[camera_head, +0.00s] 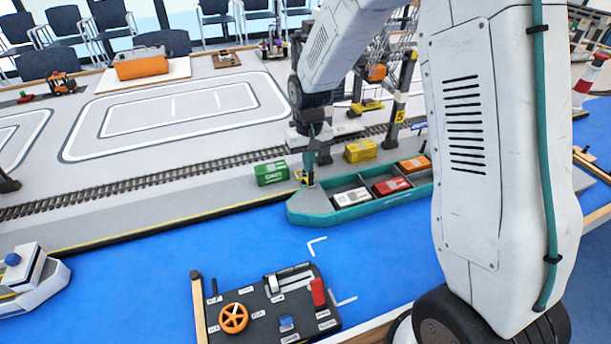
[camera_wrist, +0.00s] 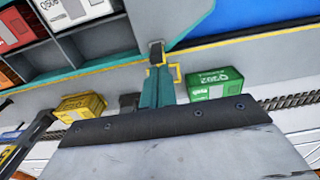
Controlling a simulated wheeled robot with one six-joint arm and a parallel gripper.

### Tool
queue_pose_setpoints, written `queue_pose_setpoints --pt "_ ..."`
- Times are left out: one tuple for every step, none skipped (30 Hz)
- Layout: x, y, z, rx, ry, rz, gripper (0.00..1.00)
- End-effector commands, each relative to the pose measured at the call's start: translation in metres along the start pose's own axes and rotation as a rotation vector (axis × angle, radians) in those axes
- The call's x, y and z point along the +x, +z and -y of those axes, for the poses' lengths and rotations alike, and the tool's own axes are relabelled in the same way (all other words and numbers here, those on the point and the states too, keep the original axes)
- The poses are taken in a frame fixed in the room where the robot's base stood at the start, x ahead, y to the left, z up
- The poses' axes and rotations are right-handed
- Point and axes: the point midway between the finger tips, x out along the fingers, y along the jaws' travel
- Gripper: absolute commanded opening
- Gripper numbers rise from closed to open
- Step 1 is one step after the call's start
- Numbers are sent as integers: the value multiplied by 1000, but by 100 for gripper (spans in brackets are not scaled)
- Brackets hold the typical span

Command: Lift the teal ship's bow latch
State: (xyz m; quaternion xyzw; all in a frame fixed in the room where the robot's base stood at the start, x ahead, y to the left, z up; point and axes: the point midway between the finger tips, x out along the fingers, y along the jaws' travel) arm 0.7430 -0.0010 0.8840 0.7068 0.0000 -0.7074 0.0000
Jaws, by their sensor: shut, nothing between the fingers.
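The teal ship (camera_head: 318,217) lies along the quay, its bow pointing left in the head view. It also shows at the upper left of the wrist view (camera_wrist: 108,40). A small yellow bracket (camera_wrist: 178,73) stands at the quay edge by the bow and may be the latch; I cannot tell for sure. My gripper (camera_head: 309,180) points down over the bow end and is shut and empty. In the wrist view its fingertips (camera_wrist: 156,46) are beside the bracket; I cannot tell whether they touch it. The fingers hide part of the bracket.
A green container (camera_head: 271,173) and a yellow container (camera_head: 360,151) stand on the quay either side of my gripper. The ship carries white, red and orange containers. A crane leg (camera_head: 400,105) stands behind to the right. A control panel (camera_head: 270,308) is in front.

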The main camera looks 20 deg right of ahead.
Motion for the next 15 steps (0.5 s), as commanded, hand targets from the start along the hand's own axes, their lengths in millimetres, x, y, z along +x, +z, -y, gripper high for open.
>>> queue_pose_setpoints --pt "0 3 0 0 0 0 0" --pt "0 4 0 0 0 0 0" --pt "-1 6 0 0 0 -1 0" --pt "-1 8 0 0 0 -1 0" --pt "-1 9 0 0 0 -1 0" --pt "0 11 0 0 0 -1 0" --pt "0 13 0 0 0 0 0" --pt "0 14 0 0 0 0 0" --pt "0 16 0 0 0 -1 0" --pt "0 18 0 0 0 -1 0" --pt "0 19 0 0 0 -1 0" --pt "0 20 0 0 0 -1 0" --pt "0 20 0 0 0 -1 0" --pt "0 20 0 0 0 -1 0" --pt "0 20 0 0 0 -1 0"
